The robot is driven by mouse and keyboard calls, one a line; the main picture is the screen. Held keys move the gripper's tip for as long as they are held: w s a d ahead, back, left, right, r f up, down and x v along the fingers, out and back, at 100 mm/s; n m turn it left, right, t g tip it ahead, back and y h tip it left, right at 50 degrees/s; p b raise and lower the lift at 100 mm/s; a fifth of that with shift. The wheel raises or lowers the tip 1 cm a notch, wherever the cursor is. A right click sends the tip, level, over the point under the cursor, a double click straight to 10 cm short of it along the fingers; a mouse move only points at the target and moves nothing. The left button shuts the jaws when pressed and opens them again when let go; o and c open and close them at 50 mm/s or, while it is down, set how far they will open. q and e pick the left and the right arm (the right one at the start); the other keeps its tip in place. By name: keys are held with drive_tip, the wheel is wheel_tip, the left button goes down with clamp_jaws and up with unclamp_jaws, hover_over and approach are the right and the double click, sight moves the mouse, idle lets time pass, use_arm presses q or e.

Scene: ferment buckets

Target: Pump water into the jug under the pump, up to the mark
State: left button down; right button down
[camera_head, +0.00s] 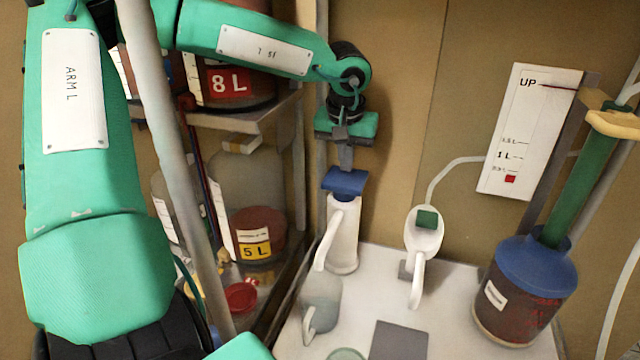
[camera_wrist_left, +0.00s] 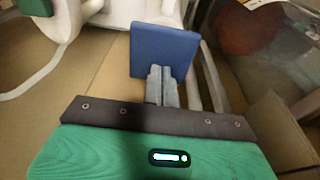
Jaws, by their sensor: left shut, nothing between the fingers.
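The pump (camera_head: 342,235) is a white upright cylinder with a blue push plate (camera_head: 346,182) on top and a spout slanting down to the left. The grey translucent jug (camera_head: 322,292) stands under the spout, its handle toward me. Its mark and water level cannot be made out. My left gripper (camera_head: 345,167) points down, shut and empty, with its tips at the blue plate. In the left wrist view the shut fingertips (camera_wrist_left: 161,72) overlap the blue plate (camera_wrist_left: 165,45); I cannot tell whether they press on it. My right gripper is not in view.
A second white dispenser (camera_head: 424,235) with a green top and a hose stands right of the pump. A blue-lidded dark bucket (camera_head: 525,290) stands at the right, below a level chart (camera_head: 528,130). Shelves with jars (camera_head: 250,200) are close on the left. A grey pad (camera_head: 399,340) lies in front.

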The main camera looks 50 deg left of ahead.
sight(345, 178)
use_arm(q)
drive_tip(key=shift+f, duration=0.15)
idle(0.3)
drive_tip(key=shift+f+b, duration=1.9)
drive_tip(key=shift+f, duration=0.25)
drive_tip(key=shift+r, duration=0.15)
drive_tip(key=shift+r+p, duration=1.5)
drive_tip(key=shift+r, duration=0.65)
drive_tip(key=shift+f, duration=0.15)
